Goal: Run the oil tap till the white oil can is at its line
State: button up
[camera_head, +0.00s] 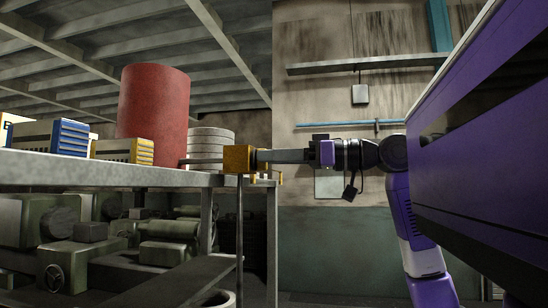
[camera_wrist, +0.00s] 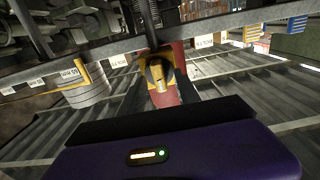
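A red drum (camera_head: 153,102) stands on the grey shelf top at the left. A yellow tap block (camera_head: 240,158) sits at the shelf's right end; in the wrist view the yellow tap (camera_wrist: 158,70) shows in front of red. My gripper (camera_head: 257,156) reaches in from the right, its tip right at the yellow block. In the wrist view dark fingers of my gripper (camera_wrist: 160,90) lie on either side of the tap; whether they press on it is unclear. A thin dark vertical line drops below the block; I cannot tell if it is oil. The white can is not clearly visible; a pale round rim (camera_head: 215,298) is cut off below.
A pale ribbed round container (camera_head: 211,143) and blue and yellow boxes (camera_head: 62,136) stand on the shelf (camera_head: 120,170). Green castings (camera_head: 70,262) fill the space beneath. A wall shelf (camera_head: 370,63) and a blue pipe (camera_head: 350,124) are behind.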

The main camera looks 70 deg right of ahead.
grip_shut()
jog(key=shift+d+m+p, duration=0.1)
jog(key=shift+m+p, duration=0.35)
jog(key=shift+m, duration=1.85)
jog(key=shift+o, duration=0.2)
grip_release()
